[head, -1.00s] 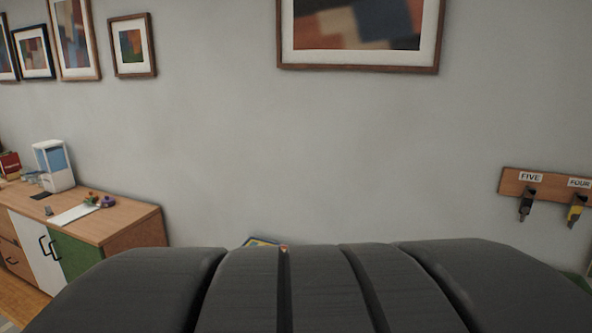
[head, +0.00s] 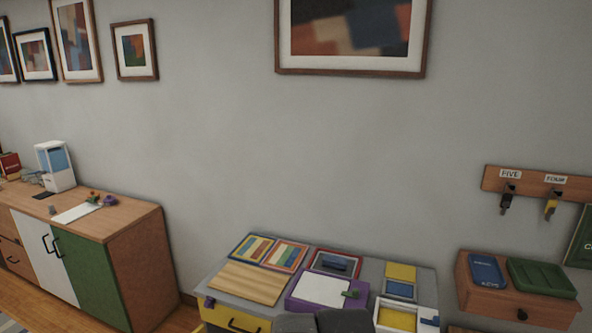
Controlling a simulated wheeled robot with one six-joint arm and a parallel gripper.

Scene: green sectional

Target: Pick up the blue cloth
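I cannot make out a clear blue cloth in the head view. Several blue things show on the grey table (head: 372,268) at the bottom centre. A dark blue thing (head: 335,263) lies in a red-rimmed tray, a blue patch (head: 400,289) is in a white-framed box below a yellow one, and a small blue piece (head: 430,322) is at the lower right edge. All are too small to tell if one is cloth. My gripper is not in view; only a dark grey part, apparently of my arm, shows at the bottom edge.
A wooden board (head: 248,283), striped colour panels (head: 270,251) and a purple tray (head: 302,302) with white paper fill the table. A sideboard (head: 145,260) stands left.

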